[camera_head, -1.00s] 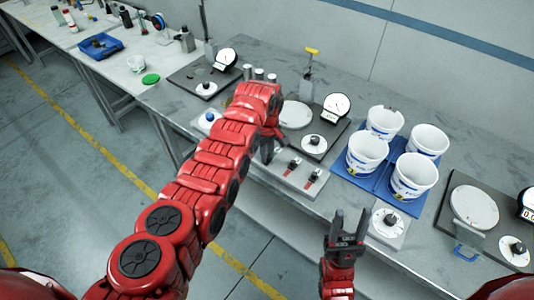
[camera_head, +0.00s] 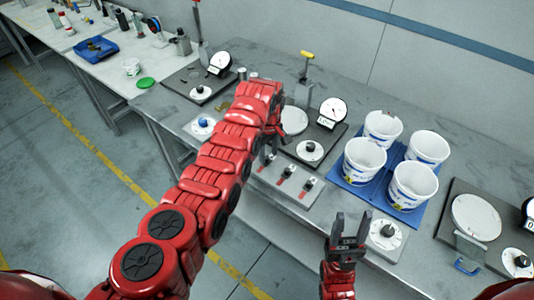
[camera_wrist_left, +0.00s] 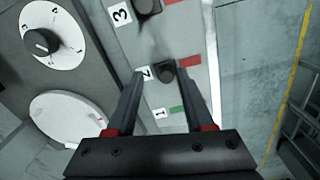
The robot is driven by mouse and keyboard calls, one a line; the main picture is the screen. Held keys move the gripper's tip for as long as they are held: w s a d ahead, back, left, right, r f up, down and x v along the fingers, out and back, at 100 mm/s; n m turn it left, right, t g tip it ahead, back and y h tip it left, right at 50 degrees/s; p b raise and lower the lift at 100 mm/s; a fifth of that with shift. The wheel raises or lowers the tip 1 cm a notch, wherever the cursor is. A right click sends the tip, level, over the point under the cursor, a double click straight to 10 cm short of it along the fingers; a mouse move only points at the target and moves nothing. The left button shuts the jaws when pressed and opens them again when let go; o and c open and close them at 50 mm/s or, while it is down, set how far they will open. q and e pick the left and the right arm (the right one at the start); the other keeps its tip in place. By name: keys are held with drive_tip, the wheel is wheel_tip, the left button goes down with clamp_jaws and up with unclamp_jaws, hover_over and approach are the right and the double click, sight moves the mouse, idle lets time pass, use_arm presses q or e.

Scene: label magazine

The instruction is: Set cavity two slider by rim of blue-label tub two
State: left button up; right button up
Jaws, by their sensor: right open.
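The slider panel (camera_head: 284,187) lies near the bench's front edge, with numbered sliders and coloured marks. In the left wrist view its labels 1, 2 and 3 show; 1 has a green mark, 2 and 3 red. My left gripper (camera_wrist_left: 162,70) is open, its fingertips either side of the dark number-two slider knob (camera_wrist_left: 166,74), with gaps seeming to remain. In the head view my arm partly hides this gripper. White tubs (camera_head: 413,184) with blue labels stand upright on blue mats to the right; I cannot read which is tub two. My right gripper (camera_head: 350,222) is open and empty at the front edge.
A round dial plate (camera_head: 387,233) lies right of my right gripper. Behind the panel stand a gauge (camera_head: 332,112), a knob dial (camera_head: 310,150) and a yellow-topped post (camera_head: 307,54). A scale plate (camera_head: 476,216) is at the right. Open floor lies in front of the bench.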

sight(268, 157)
use_arm(q)
drive_tip(key=shift+d, duration=0.1)
drive_tip(key=shift+s+a, duration=0.1)
drive_tip(key=shift+a, duration=0.15)
drive_tip(key=shift+r, duration=0.1)
wheel_tip(268, 157, up, 4)
drive_tip(key=shift+d+r+b, duration=0.1)
drive_tip(key=shift+r+b, duration=0.1)
drive_tip(key=shift+b, duration=1)
wheel_tip(268, 157, up, 13)
drive_tip(key=b, duration=0.1)
drive_tip(key=shift+f+b, duration=0.15)
drive_tip(key=shift+b, duration=0.2)
